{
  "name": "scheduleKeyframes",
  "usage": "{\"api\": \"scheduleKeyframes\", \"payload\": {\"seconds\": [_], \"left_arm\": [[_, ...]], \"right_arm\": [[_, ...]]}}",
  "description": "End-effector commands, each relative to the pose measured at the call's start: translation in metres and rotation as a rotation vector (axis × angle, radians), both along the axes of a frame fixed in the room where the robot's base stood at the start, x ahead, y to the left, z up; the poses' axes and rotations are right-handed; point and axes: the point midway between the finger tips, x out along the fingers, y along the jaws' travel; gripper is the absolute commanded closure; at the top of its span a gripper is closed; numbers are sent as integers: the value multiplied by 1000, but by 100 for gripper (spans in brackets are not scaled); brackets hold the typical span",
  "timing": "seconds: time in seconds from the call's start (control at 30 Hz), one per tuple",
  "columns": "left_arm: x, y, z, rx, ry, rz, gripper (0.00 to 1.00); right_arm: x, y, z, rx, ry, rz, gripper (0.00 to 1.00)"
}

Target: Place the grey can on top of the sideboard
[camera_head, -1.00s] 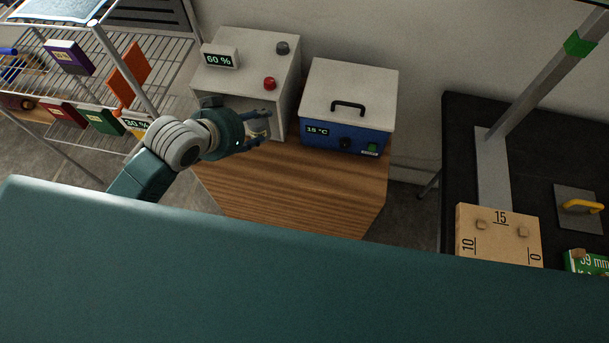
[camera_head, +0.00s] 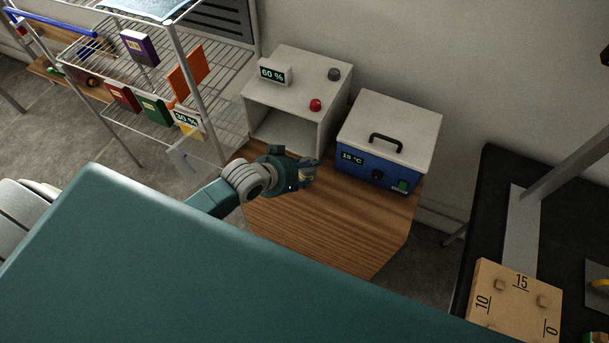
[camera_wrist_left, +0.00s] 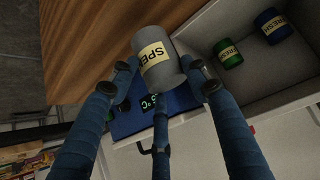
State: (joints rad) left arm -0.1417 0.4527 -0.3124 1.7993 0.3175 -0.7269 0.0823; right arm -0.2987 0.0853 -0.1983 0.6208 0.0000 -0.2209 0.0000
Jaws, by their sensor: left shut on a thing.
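The grey can (camera_wrist_left: 158,52), with a yellow label that reads as "SPENT", sits between the blue fingers of my left gripper (camera_wrist_left: 160,82) in the left wrist view. The gripper is shut on it. In the head view my left gripper (camera_head: 303,171) is over the wooden sideboard (camera_head: 330,230), in front of the open grey box. The can is mostly hidden there by the fingers. Whether it touches the wood I cannot tell. My right gripper is not in view.
The open grey box (camera_head: 325,135) and a blue, white-lidded bath (camera_head: 380,180) stand on the sideboard's back. Green (camera_wrist_left: 228,54) and blue (camera_wrist_left: 272,26) "FRESH" cans lie inside the box. A wire rack (camera_head: 120,70) stands left. The sideboard's front is clear.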

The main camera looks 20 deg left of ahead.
Motion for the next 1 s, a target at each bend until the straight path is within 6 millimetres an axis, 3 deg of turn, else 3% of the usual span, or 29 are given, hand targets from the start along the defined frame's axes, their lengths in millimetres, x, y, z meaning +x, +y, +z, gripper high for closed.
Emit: {"api": "scheduleKeyframes", "payload": {"seconds": [0.17,0.27,0.57,0.9,1.0], "left_arm": [[0,0,-18,0,1,1,82],[0,0,-33,0,1,1,100],[0,0,-42,0,-1,0,100],[0,0,-42,0,0,0,35],[0,0,-42,0,0,0,34]], "right_arm": [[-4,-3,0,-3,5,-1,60],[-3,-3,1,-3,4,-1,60],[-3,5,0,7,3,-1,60],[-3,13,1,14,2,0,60],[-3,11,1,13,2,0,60]]}}
